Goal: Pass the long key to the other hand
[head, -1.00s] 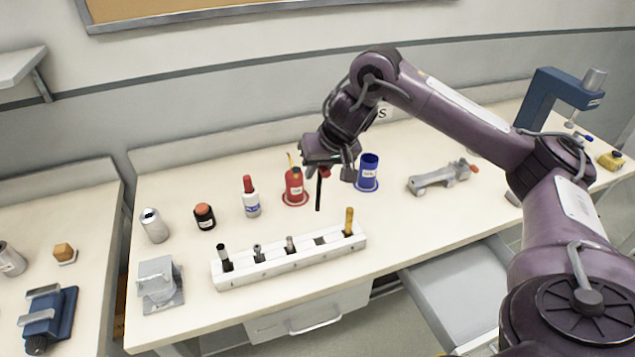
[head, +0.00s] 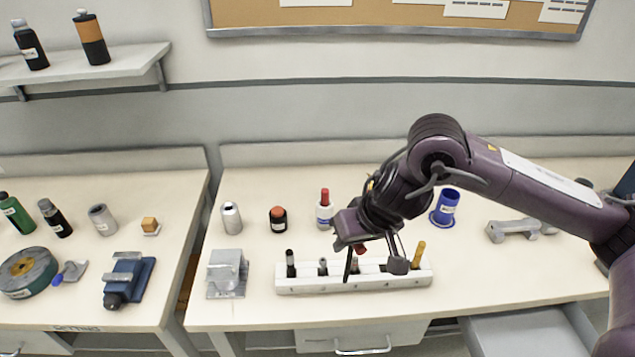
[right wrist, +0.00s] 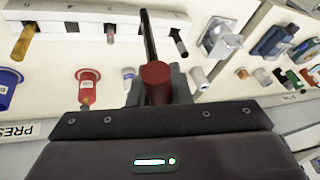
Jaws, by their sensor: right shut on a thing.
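The long key has a red head (right wrist: 157,73) and a thin black shaft (head: 348,266). My right gripper (head: 363,246) is shut on the key's red head, with the shaft hanging down, slightly tilted. In the head view the key overlaps the white slotted rack (head: 310,284); whether its tip touches anything is unclear. In the right wrist view the shaft (right wrist: 148,35) points away from the jaws, across the rack. My left gripper is not in view.
Several keys stand in the rack, including a yellow one (head: 419,253). Behind it are bottles, a dark orange-topped jar (head: 278,220) and a blue cup (head: 446,207). A grey metal block (head: 227,273) stands left of the rack. A gap separates the left bench, which holds a blue vise (head: 130,279).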

